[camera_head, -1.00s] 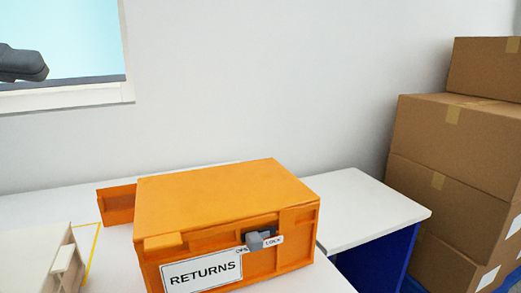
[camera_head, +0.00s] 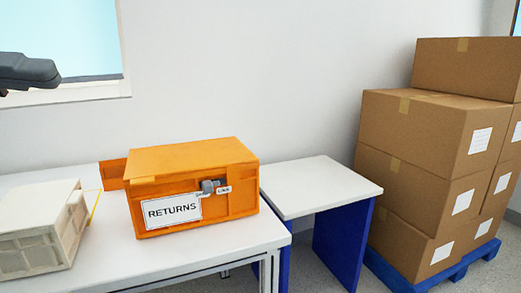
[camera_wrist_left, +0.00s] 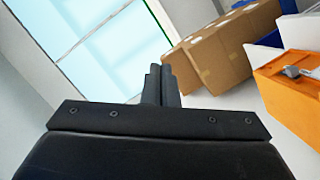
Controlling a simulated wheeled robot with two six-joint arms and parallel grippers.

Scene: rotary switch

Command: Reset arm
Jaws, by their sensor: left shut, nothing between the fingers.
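My left gripper (camera_wrist_left: 162,85) is shut and empty in the left wrist view, its two dark fingers pressed together. In the head view a dark grey part of my left arm (camera_head: 28,70) reaches in at the upper left, in front of the window and well above the table. The orange returns box (camera_head: 190,170) stands on the white table, apart from the gripper. A grey rotary switch (camera_head: 209,186) sits on its front, next to a small white label. The box also shows at the right of the left wrist view (camera_wrist_left: 292,98). My right gripper is not in view.
A cream crate (camera_head: 38,235) stands on the white table (camera_head: 215,250) left of the orange box. A lower white table with blue legs (camera_head: 325,183) stands to the right. Stacked cardboard boxes (camera_head: 425,130) stand on a blue pallet (camera_head: 415,280). The air above the tables is clear.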

